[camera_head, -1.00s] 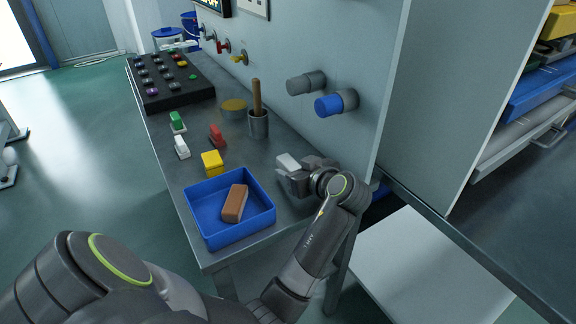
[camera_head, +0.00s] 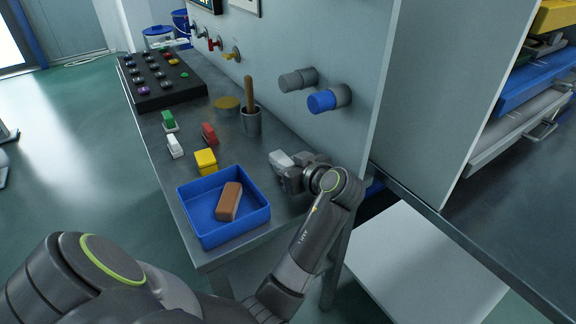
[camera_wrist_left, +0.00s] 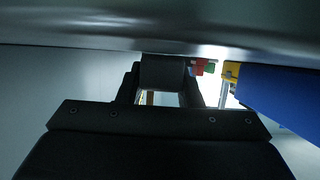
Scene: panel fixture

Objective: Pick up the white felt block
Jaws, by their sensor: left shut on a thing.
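My left gripper (camera_head: 290,168) is at the right side of the bench, beside the panel and just right of the blue tray. It is shut on a whitish block (camera_head: 281,160), which shows at its fingertips in the head view and looks like the white felt block. Whether the block touches the bench is not clear. In the wrist view the left gripper (camera_wrist_left: 162,90) has a dark, shadowed piece between its fingers, and the white colour cannot be made out. Another small white block (camera_head: 174,147) stands on the bench left of the red one. My right gripper is not in view.
The blue tray (camera_head: 187,214) holds a brown block (camera_head: 229,201). Yellow (camera_head: 205,162), red (camera_head: 209,133) and green (camera_head: 168,120) blocks stand behind it. A metal cup (camera_head: 251,124) holds a brown stick. Grey and blue knobs (camera_head: 322,102) stick out from the panel above my gripper.

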